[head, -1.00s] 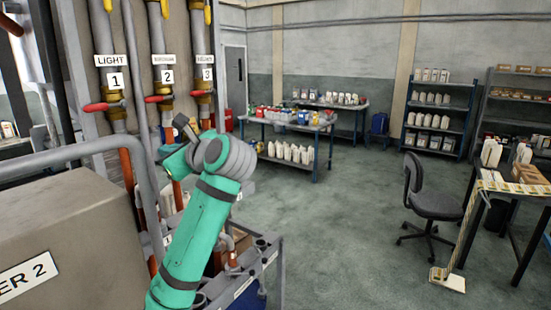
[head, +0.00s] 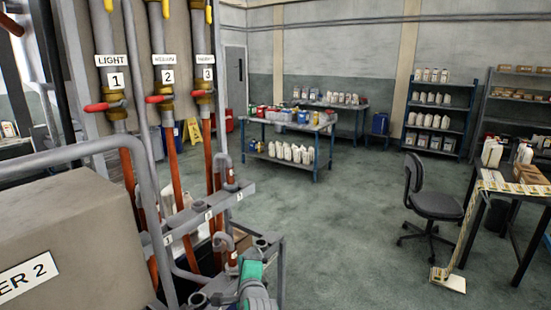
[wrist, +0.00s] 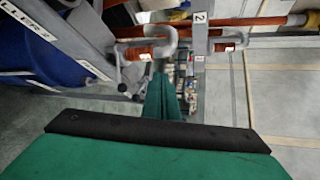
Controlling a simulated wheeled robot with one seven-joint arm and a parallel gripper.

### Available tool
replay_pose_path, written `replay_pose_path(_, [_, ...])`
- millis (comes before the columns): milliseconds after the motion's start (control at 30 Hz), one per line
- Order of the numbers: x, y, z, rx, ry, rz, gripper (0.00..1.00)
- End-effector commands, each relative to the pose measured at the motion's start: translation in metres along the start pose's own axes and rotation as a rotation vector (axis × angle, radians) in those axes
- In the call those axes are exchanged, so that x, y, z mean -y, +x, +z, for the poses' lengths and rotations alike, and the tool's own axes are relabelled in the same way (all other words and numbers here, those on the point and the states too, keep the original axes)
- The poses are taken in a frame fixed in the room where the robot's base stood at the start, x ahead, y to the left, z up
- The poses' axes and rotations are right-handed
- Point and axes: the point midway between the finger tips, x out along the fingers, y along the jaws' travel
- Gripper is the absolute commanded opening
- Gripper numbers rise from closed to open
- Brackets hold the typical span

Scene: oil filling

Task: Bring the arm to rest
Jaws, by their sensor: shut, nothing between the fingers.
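My arm (head: 254,290) shows only as a green and grey piece at the bottom of the head view, low beside the grey pipe rack. My gripper cannot be made out there. In the wrist view my gripper (wrist: 163,97) shows as narrow green fingers close together beyond a black bar, with nothing between them.
The grey rack (head: 208,212) with red-orange pipes stands close to my arm. Red valve handles (head: 96,107) sit on the labelled pipes. A tan box-shaped unit (head: 70,225) fills the lower left. Open floor (head: 330,220) lies to the right, with a chair (head: 425,195) farther off.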

Motion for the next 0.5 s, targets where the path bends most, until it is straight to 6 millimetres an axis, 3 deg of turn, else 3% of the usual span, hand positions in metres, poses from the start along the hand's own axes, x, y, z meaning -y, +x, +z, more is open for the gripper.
replay_pose_path(33, [-0.022,-0.006,-0.013,-0.024,-0.051,0.004,0.0])
replay_pose_path(100, [-0.045,-0.015,-0.029,-0.052,-0.128,-0.001,0.0])
replay_pose_path(267, [-0.097,-0.04,-0.059,-0.107,-0.302,-0.002,0.0])
replay_pose_path(500, [-0.168,-0.091,-0.092,-0.17,-0.56,0.008,0.0])
